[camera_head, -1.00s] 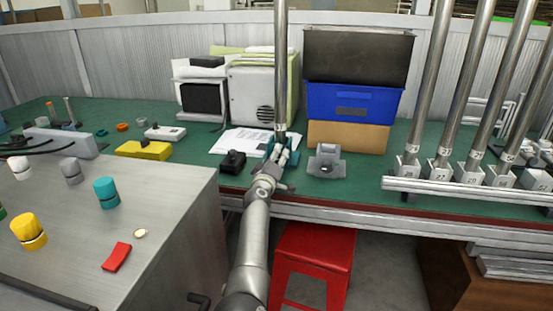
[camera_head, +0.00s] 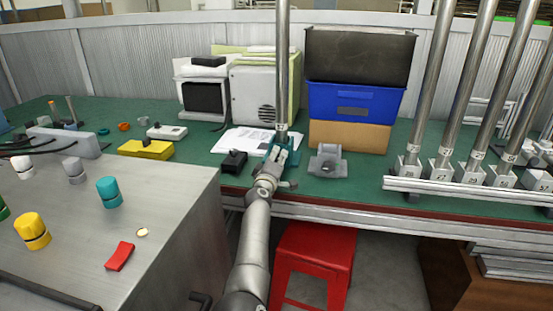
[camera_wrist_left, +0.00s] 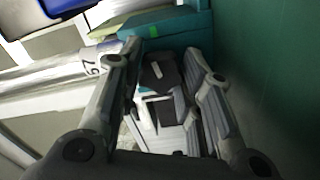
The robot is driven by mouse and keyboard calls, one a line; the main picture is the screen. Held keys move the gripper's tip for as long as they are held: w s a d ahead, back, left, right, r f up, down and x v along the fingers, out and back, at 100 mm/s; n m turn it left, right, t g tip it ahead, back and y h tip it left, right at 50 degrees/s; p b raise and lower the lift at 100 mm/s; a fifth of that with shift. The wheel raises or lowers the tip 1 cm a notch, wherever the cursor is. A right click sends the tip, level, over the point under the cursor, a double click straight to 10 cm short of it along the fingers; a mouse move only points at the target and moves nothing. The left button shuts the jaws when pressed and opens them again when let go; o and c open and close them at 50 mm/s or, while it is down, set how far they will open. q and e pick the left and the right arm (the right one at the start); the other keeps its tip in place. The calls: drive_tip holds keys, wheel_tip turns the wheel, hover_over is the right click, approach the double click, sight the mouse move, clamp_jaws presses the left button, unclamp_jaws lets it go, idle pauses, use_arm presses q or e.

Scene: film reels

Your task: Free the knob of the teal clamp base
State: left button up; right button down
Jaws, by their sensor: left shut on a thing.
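The teal clamp base (camera_head: 291,139) stands on the green bench and holds an upright metal pole (camera_head: 283,70). In the left wrist view the teal base (camera_wrist_left: 170,32) is just beyond my fingertips, and the pole (camera_wrist_left: 68,75) carries a label. My left gripper (camera_head: 277,154) is at the near side of the base and partly covers it. In the wrist view a dark knob (camera_wrist_left: 160,73) sits between the fingers (camera_wrist_left: 164,58), and the gripper is shut on it. The head view does not show the knob clearly. My right gripper is not in view.
A small black block (camera_head: 233,162) is left of the base, and a grey empty clamp base (camera_head: 327,160) is right of it. Papers (camera_head: 245,140) lie behind. Blue bin (camera_head: 350,101), a red stool (camera_head: 315,245) below, and several poles in clamps stand right.

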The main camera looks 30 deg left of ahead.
use_arm(q)
drive_tip(key=shift+n, duration=1.2)
drive_tip(key=shift+f+n+p, duration=0.1)
drive_tip(key=shift+n+p, duration=0.25)
drive_tip(key=shift+n, duration=1.05)
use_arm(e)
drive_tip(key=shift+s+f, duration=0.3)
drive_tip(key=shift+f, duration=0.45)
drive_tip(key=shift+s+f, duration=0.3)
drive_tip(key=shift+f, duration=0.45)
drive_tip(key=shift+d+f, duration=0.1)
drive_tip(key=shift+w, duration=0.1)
use_arm(q)
drive_tip(key=o, duration=1)
drive_tip(key=shift+o, duration=0.2)
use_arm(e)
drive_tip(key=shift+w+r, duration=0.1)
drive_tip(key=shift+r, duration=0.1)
